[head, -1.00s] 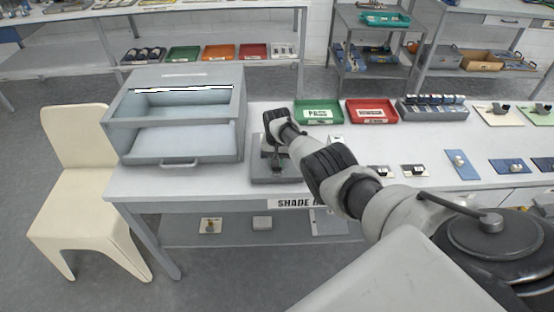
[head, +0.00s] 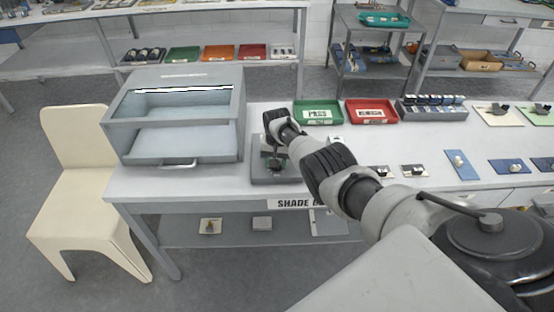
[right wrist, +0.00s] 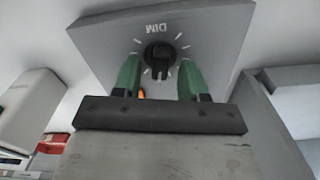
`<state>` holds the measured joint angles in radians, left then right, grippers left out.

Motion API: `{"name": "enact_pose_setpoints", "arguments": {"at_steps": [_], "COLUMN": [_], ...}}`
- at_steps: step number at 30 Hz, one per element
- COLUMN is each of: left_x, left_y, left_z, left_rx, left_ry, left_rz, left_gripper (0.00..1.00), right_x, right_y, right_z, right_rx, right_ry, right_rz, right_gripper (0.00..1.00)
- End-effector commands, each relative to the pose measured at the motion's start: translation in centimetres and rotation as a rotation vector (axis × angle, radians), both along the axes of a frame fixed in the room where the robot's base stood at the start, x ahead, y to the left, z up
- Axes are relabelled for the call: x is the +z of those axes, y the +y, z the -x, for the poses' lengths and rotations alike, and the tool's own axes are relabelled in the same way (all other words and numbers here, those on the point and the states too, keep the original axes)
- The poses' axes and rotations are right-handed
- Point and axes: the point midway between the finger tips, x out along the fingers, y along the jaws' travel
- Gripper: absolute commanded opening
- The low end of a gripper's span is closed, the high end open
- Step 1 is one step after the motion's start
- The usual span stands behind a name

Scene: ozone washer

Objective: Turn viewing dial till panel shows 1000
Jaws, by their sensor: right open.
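The dial (right wrist: 159,50) is a round black knob with a raised grip bar, on a grey panel (right wrist: 205,40) with white tick marks and the word DIM upside down. In the right wrist view, my open right gripper (right wrist: 160,70) has its green fingers on either side of the lower part of the knob. I cannot tell whether they touch it. In the head view, the right gripper (head: 274,160) is over the small grey unit (head: 290,178) on the bench and hides most of it. No panel reading is legible. My left gripper is out of view.
A grey viewing box (head: 225,112) with an open front stands left of the unit. A green tray (head: 318,120) and a red tray (head: 371,118) lie behind on the bench, with small blocks to the right. A cream chair (head: 80,180) stands at the left.

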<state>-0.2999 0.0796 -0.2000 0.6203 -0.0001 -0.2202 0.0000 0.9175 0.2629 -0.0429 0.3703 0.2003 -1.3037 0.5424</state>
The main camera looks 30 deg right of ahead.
Motion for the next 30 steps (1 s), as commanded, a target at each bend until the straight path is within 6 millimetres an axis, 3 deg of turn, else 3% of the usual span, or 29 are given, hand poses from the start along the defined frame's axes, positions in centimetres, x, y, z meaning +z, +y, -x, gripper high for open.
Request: {"name": "enact_pose_setpoints", "arguments": {"at_steps": [5, 13, 21, 30], "left_x": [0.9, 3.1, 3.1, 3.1], "left_y": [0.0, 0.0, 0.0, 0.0], "left_z": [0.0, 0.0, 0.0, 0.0], "left_rx": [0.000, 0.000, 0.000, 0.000], "left_ry": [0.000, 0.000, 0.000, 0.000], "left_rz": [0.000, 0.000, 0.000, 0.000], "left_gripper": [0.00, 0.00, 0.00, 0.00], "right_x": [1.3, 6.2, 9.9, 10.8], "right_y": [0.0, 0.0, 0.0, 0.0], "right_z": [0.0, 0.0, 0.0, 0.0], "right_rx": [0.000, 0.000, 0.000, 0.000], "right_ry": [0.000, -0.003, -0.003, 0.000], "right_rz": [0.000, 0.001, 0.001, 0.000], "right_gripper": [0.43, 0.43, 0.43, 0.43]}}
